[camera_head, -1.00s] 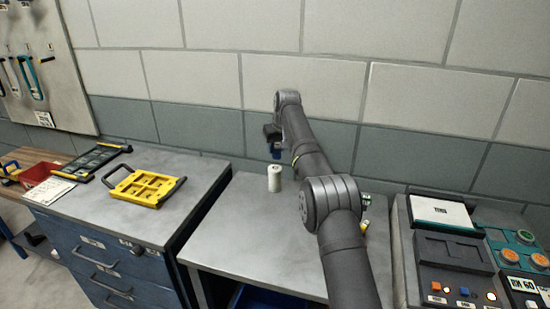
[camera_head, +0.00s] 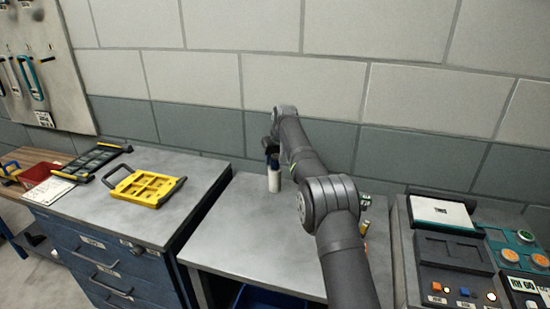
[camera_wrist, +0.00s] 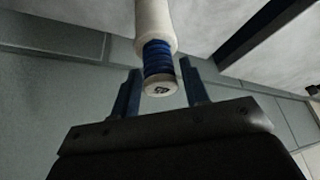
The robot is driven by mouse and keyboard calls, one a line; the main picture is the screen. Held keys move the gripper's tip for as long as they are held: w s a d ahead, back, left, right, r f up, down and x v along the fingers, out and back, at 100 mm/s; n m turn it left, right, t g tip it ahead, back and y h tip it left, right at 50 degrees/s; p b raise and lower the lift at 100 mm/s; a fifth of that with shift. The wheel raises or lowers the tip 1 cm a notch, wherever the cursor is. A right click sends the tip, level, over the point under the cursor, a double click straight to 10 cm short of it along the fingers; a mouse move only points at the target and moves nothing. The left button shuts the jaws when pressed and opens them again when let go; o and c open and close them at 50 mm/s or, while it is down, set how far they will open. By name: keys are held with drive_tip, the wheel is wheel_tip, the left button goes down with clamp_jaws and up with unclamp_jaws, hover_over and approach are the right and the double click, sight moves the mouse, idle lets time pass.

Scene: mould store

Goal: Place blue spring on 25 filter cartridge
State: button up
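The white filter cartridge (camera_head: 274,183) stands upright on the grey worktop. In the wrist view its white body (camera_wrist: 153,25) shows at the top, and a white end face with a small dark mark, too small to read, faces the camera. The blue spring (camera_wrist: 158,57) sits around the cartridge just behind that end. My gripper (camera_wrist: 159,67) has its two blue fingers on either side of the spring, with a narrow gap on each side, so it looks open. In the head view, my gripper (camera_head: 271,154) is at the cartridge's top, and the spring cannot be told from the fingers.
A yellow tray (camera_head: 146,188) and a dark rack (camera_head: 97,160) lie on the blue drawer cabinet at left. A control box (camera_head: 453,262) stands at right. Small items are partly hidden behind my arm. The worktop's front left is clear, and the wall is close behind.

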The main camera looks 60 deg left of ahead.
sight(275, 156)
drive_tip(key=shift+o, duration=0.6)
drive_tip(key=shift+r, duration=0.25)
drive_tip(key=v, duration=1.1)
drive_tip(key=shift+d+r, duration=0.15)
drive_tip(key=shift+r, duration=0.25)
drive_tip(key=shift+f, duration=0.1)
drive_tip(key=x, duration=1.2)
drive_tip(key=shift+f, duration=0.25)
wheel_tip(275, 156, up, 3)
drive_tip(key=shift+f, duration=0.25)
drive_tip(key=shift+r, duration=0.45)
